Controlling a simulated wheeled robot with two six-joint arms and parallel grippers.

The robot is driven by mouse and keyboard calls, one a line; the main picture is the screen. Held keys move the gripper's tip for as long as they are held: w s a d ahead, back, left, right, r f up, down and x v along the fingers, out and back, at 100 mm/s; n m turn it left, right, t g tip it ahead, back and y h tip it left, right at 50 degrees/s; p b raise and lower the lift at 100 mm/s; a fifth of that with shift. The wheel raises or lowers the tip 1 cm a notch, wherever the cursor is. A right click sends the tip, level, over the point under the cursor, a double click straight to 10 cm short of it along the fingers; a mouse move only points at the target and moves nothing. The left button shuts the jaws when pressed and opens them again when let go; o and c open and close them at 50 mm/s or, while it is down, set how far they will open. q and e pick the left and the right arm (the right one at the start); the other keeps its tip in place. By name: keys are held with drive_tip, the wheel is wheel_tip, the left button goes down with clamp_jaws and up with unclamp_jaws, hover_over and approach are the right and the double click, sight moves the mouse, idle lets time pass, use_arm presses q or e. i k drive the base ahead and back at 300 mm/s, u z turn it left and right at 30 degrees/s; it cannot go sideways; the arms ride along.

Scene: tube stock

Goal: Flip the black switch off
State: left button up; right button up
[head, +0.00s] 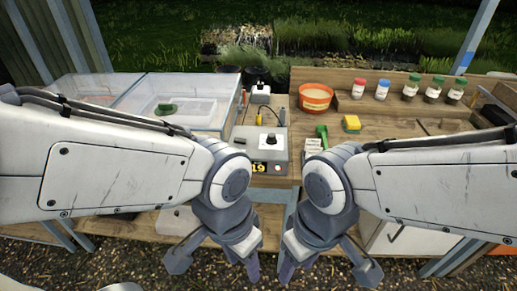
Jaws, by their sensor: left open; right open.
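A grey control box (256,145) stands on the wooden bench in the middle, with a yellow-on-black display (259,168) reading 19 on its front. A black knob (268,140) sits on a pale plate on its top. A small dark piece (239,140) lies left of the knob; I cannot tell whether it is the black switch, or its position. My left gripper (216,266) is open and empty, low in front of the bench and left of the box. My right gripper (328,270) is open and empty, low in front and to the right.
A clear plastic bin (190,88) stands left of the box. A white socket block (261,94) is behind it. An orange tub (315,98), several capped bottles (383,89), a yellow sponge (351,123) and a green-handled tool (322,135) are to the right.

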sight(237, 140)
drive_tip(key=k, duration=0.65)
drive_tip(key=z, duration=0.35)
drive_tip(key=i, duration=1.45)
drive_tip(key=u, duration=0.4)
